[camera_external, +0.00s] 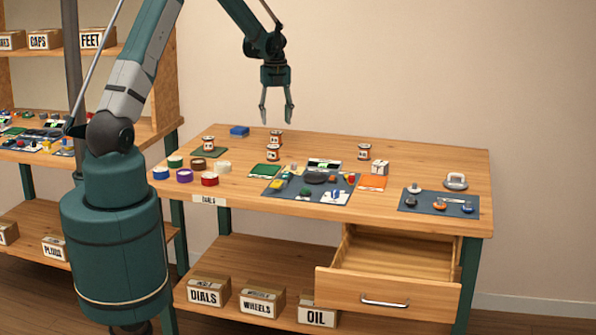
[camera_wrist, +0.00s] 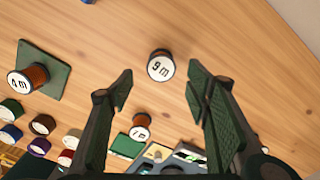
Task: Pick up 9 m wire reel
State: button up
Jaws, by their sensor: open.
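The 9 m wire reel (camera_wrist: 160,66) has a white round label and a dark red-brown side. It stands on the bare wood in the wrist view, beyond and between my open fingers. In the external view it appears to be the rear reel (camera_external: 276,137) of two close together. My gripper (camera_external: 277,115) is open and empty, raised above the table near these reels; its fingers also frame the reel in the wrist view (camera_wrist: 160,88). Nothing touches the reel.
Another reel (camera_wrist: 140,126) stands close by, its label hard to read. A 4 m reel (camera_wrist: 28,79) sits on a green mat (camera_wrist: 50,62) at left. A further reel (camera_external: 364,151) stands to the right. Tape rolls (camera_external: 184,176) lie front left. The drawer (camera_external: 385,292) is open.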

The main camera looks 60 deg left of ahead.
aim_at(276, 132)
jog(key=shift+f, duration=1.1)
jog(key=shift+f, duration=0.1)
jog(key=shift+w+f+b, duration=0.1)
jog(key=shift+f+b, duration=0.35)
jog(key=shift+f, duration=2.1)
jog(key=shift+c, duration=0.2)
jog(key=c, duration=1)
